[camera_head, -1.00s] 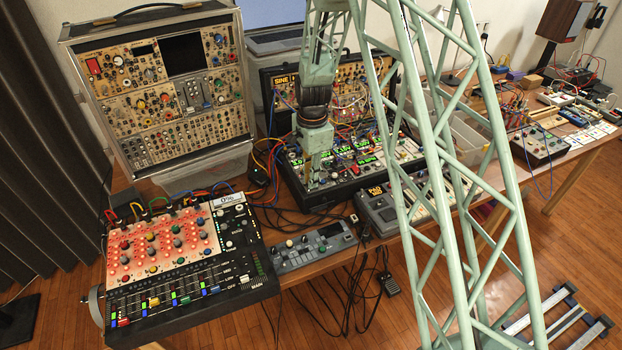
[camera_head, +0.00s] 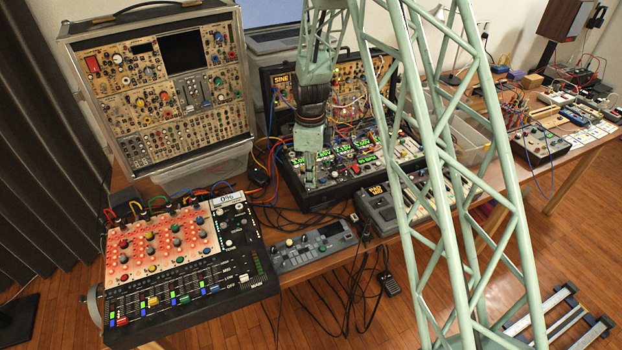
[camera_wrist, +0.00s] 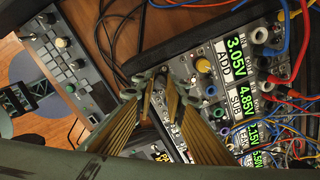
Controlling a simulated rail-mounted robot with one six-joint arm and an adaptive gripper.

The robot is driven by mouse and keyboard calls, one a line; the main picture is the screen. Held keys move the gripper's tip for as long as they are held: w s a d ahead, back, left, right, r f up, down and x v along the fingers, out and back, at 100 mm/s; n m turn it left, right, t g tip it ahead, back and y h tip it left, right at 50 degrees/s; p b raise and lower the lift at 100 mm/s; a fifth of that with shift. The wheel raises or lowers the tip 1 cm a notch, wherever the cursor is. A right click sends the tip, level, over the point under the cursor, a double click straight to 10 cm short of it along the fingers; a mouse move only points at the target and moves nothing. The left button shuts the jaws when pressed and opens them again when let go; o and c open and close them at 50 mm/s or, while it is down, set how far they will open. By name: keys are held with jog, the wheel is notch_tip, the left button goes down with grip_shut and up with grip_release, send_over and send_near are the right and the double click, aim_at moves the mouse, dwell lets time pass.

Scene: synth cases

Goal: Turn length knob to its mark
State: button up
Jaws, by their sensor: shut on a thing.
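My gripper (camera_head: 310,184) points down at the front left of the black synth case (camera_head: 318,203) in the middle of the table. In the wrist view, my gripper's fingertips (camera_wrist: 160,84) are closed around a small knob on the case's panel. The fingers hide most of this knob, and I cannot read its label or see its mark. A yellow knob (camera_wrist: 203,65) and a display reading 3.05V (camera_wrist: 236,47) are to the right of the fingertips.
Patch cables (camera_wrist: 285,85) crowd the panel's right side in the wrist view. A small grey device (camera_head: 313,246) lies in front of the case, and a red-lit mixer (camera_head: 255,285) stands at left.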

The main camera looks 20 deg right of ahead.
dwell(0.4)
jog(key=o, duration=0.6)
jog(key=shift+r, duration=0.1)
notch_tip(320, 180, up, 12)
jog(key=shift+s, duration=0.15)
dwell(0.7)
jog(key=shift+a, duration=0.1)
dwell(0.4)
